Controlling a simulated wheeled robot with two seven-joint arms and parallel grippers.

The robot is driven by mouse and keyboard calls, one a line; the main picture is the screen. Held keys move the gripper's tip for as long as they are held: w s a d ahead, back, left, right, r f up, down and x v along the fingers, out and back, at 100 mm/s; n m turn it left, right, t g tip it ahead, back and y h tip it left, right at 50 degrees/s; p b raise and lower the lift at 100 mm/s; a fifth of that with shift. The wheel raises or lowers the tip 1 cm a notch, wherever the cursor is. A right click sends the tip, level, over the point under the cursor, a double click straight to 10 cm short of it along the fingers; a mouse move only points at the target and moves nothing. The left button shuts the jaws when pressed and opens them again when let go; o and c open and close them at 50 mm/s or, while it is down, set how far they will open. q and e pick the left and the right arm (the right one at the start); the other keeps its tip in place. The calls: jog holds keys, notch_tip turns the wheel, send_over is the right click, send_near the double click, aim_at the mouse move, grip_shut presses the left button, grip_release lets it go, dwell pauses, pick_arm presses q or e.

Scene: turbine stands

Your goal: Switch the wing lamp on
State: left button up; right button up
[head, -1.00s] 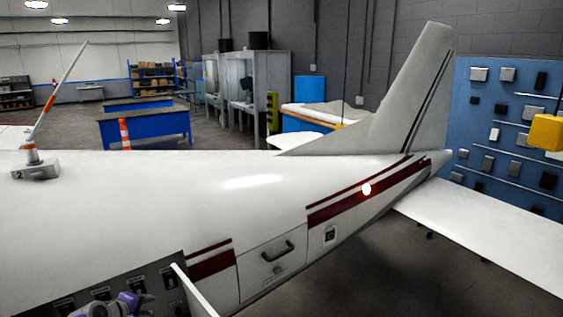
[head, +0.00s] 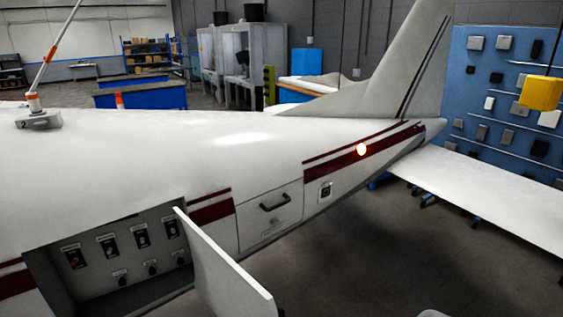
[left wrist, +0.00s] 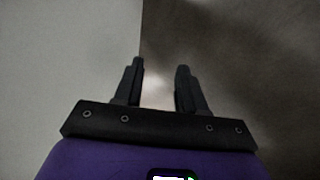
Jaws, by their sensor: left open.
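The open switch panel (head: 105,262) is set in the side of the white aircraft at the lower left of the head view. The labels are too small to read. I cannot tell which lamp is the wing lamp. My left gripper (left wrist: 160,88) is open and empty in the left wrist view, before a pale surface and a dark area. My right gripper is not in view.
The panel's white door (head: 225,267) stands swung open to the right of the switches. A closed hatch with a handle (head: 275,202) lies beyond it. The white tailplane (head: 490,195) sticks out at right. The floor (head: 370,260) below is clear.

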pick_arm(q)
jog(key=s+d+f+m+g+b, duration=0.2)
jog(key=s+d+f+b, duration=0.1)
jog(key=s+d+f, duration=0.6)
jog(key=s+d+f+m+g+b, duration=0.1)
jog(key=s+f+m+b, duration=0.1)
jog(key=s+f, duration=0.3)
jog(key=s+f+m+g+b, duration=0.2)
jog(key=s+f, duration=0.4)
jog(key=s, duration=0.5)
jog(key=shift+s+d+f+g+y+b, duration=0.2)
jog(key=shift+d+f+g+y+b, duration=0.15)
jog(key=shift+b, duration=0.35)
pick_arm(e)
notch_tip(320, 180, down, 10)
